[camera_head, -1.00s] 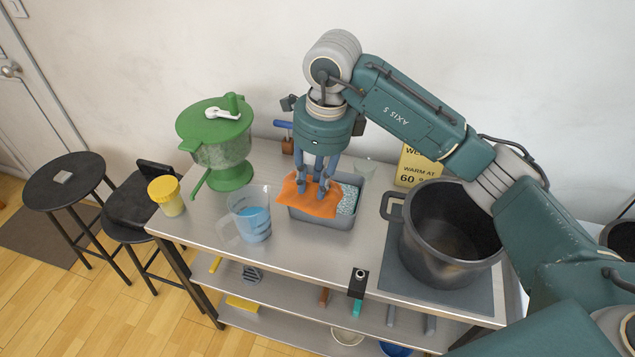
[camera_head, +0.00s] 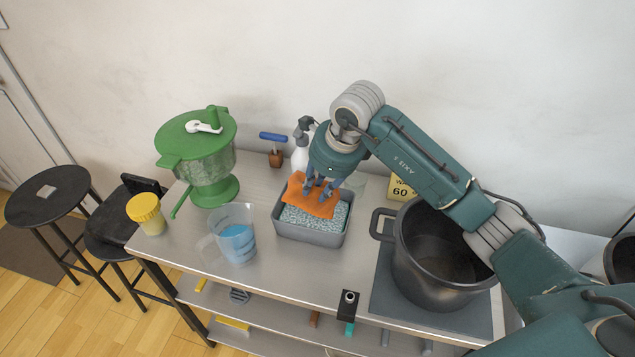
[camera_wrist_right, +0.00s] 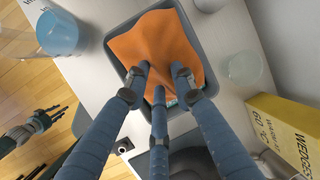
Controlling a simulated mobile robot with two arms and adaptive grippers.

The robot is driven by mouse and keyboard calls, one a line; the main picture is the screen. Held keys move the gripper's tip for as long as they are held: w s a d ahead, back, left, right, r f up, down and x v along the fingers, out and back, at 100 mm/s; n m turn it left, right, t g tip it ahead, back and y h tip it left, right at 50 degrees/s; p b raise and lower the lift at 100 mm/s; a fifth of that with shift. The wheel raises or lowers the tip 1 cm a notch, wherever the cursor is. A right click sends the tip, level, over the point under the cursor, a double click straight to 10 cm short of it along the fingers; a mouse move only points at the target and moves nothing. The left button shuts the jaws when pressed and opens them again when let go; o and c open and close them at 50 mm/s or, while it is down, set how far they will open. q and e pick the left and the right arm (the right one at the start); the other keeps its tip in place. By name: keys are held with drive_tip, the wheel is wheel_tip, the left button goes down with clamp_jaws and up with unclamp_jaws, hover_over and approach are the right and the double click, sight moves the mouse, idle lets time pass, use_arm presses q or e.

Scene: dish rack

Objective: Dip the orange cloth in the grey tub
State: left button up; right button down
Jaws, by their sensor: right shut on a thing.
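The grey tub (camera_head: 310,235) stands on the steel table and holds speckled blue-white contents. My right gripper (camera_head: 322,185) is shut on the orange cloth (camera_head: 306,203) and holds it over the back part of the tub. In the right wrist view the cloth (camera_wrist_right: 158,45) spreads beyond the fingers and covers much of the tub's opening. Whether its lower edge touches the contents cannot be told. What seems to be my left gripper (camera_wrist_right: 48,120) shows small at the lower left of the right wrist view, away from the tub; its jaws are unclear.
A measuring jug (camera_head: 233,236) with blue liquid stands left of the tub. A green-lidded spinner (camera_head: 205,160) is behind it. A spray bottle (camera_head: 299,155) stands behind the tub.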

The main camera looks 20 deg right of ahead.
sight(317, 199)
wheel_tip(317, 199, down, 4)
drive_tip(key=b, duration=0.3)
drive_tip(key=shift+f+b, duration=0.65)
drive_tip(key=shift+f, duration=0.1)
use_arm(q)
drive_tip(key=f, duration=0.3)
drive_tip(key=w+d+f, duration=0.1)
drive_tip(key=shift+f, duration=0.3)
drive_tip(key=shift+s+a, duration=0.1)
drive_tip(key=shift+a, duration=0.1)
drive_tip(key=shift+r+p, duration=2.5)
drive_tip(key=shift+p, duration=0.05)
use_arm(e)
drive_tip(key=shift+r, duration=4.7)
